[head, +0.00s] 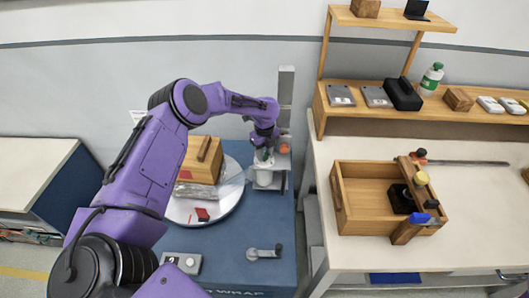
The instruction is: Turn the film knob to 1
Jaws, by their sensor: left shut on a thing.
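My left gripper (264,157) reaches down in front of the grey post, onto the top of the white film roll holder (264,179). It is shut on a small pale part there; the fingers hide most of it, and I cannot tell whether it is the film knob or read a setting. An orange knob (285,149) sits just right of the gripper on the post's carriage. Clear film (234,172) spans from the roll side to a wooden box (197,164) on the round white turntable (229,204). My right gripper is not in view.
A grey control box (182,262) with a dark-marked white face and a crank (265,253) are at the blue table's front. The grey post (286,90) stands close behind the gripper. A wooden tray (342,207) is on the right bench.

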